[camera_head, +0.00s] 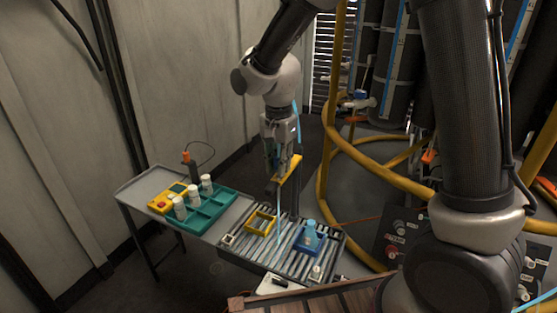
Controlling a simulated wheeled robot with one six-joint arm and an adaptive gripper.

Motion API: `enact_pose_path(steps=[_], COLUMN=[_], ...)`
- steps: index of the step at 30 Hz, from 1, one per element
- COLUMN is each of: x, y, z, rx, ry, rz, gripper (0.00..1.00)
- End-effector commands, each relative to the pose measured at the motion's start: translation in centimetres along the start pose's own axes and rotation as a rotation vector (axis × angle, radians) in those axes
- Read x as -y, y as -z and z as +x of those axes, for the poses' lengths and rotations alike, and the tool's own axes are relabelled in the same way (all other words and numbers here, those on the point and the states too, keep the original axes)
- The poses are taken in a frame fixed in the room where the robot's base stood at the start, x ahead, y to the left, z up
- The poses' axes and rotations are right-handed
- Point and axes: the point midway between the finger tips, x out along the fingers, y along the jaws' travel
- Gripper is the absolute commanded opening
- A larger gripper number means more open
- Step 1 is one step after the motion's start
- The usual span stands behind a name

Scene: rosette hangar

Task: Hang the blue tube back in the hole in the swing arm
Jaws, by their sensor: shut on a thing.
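The blue tube (280,228) is a thin, light blue length that hangs down below my gripper (272,176), over the slatted bench. A light blue strand also shows beside my wrist, higher up. My gripper points down and is shut on the tube; its fingertips are small and dark here. The yellow swing arm (290,170) is close beside the fingers, on a dark post (294,202). The hole in the swing arm cannot be made out, and I cannot tell whether the tube is in it or beside it.
A teal tray (222,206) with several white jars stands at left, next to a yellow device (163,203). A yellow frame (259,222) and a blue holder (310,241) with a blue-capped jar sit on the slatted bench (270,252). Yellow hoses (373,158) curve at right.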

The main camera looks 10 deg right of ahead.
Motion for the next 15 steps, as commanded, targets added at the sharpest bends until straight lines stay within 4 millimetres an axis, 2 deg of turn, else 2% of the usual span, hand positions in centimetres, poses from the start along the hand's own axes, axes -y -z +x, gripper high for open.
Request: enact_pose_path(steps=[15], x=[0.0], y=[0.0], z=[1.7], rx=[0.000], ry=[0.000], rz=[0.000], gripper=[0.03])
